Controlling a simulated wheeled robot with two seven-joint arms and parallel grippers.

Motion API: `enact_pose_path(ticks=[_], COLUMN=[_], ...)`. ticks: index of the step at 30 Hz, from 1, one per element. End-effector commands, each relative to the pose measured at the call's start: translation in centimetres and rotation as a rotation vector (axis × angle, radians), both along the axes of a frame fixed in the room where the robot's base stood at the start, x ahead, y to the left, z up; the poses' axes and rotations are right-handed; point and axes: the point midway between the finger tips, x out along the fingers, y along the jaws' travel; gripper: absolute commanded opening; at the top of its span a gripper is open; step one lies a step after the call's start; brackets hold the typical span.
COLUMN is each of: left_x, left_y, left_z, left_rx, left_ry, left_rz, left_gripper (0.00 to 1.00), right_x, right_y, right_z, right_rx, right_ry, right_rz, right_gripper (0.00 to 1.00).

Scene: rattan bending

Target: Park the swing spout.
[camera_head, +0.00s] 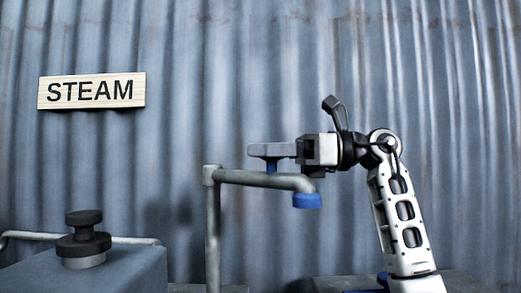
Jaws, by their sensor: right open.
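The swing spout is a grey pipe. Its upright (212,235) rises to a collar, and its horizontal arm (245,178) reaches right, bending down to a blue tip (307,201). My right gripper (299,155) comes in from the right, just above the outer part of the spout arm. It is open. A pale grey flat piece (262,150) with a short blue part (271,166) below it sits at the gripper's left end, over the pipe. I cannot tell whether it belongs to the spout or whether the gripper touches it. My left gripper is not in view.
A blue-grey box (125,265) with a black knob (83,230) stands at lower left. A pale pipe (30,235) runs behind it. A STEAM sign (91,91) hangs on the corrugated metal wall (230,80) behind. Space between the box and the spout upright looks clear.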

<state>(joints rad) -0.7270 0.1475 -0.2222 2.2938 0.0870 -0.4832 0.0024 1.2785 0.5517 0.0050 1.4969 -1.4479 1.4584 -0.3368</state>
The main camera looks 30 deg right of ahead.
Motion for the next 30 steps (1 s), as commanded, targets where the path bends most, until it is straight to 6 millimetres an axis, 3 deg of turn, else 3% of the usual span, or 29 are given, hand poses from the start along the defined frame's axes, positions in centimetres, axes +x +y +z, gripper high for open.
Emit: enact_pose_path(ticks=[12,14,18,19,30], left_x=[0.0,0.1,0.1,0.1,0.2], left_y=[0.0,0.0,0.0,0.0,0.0], left_z=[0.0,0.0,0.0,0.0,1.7], left_rx=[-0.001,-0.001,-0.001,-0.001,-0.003], left_ry=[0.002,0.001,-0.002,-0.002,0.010], left_rz=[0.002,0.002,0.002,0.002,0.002], left_gripper=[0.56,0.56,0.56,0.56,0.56], right_x=[0.4,0.4,0.4,0.4,0.7], right_y=[0.9,0.9,0.9,0.8,-0.9], right_z=[0.0,0.0,0.0,0.0,0.5], right_rx=[0.000,0.000,0.000,0.000,0.002], right_ry=[-0.001,-0.001,-0.001,-0.001,0.005], right_rz=[0.000,0.000,0.000,0.000,0.068], right_gripper=[0.58,0.44,0.05,0.00,0.00])
